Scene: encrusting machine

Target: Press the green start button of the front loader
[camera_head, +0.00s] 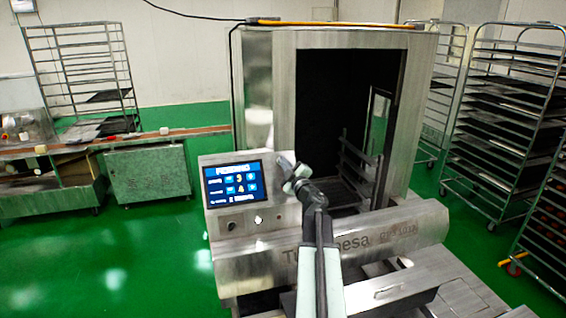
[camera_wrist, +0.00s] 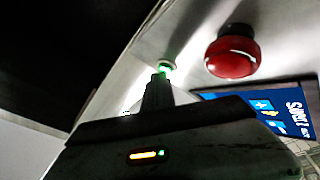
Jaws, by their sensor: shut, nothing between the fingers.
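The front loader (camera_head: 265,90) is a large steel machine with a dark open front, in the middle of the head view. Its sloped control panel (camera_head: 213,163) carries a lit blue screen (camera_head: 233,182). My gripper (camera_head: 287,165) is shut and empty at the panel's right side, beside the screen. In the wrist view my gripper (camera_wrist: 159,79) points at the small green button (camera_wrist: 165,68), which has a pale ring. The fingertips overlap the button's lower part; I cannot tell whether they touch it. My gripper hides the green button in the head view.
A red mushroom button (camera_wrist: 232,53) sits just right of the green button, close to my gripper. Steel racks with trays (camera_head: 515,105) stand at the right. Green floor is free at the lower left.

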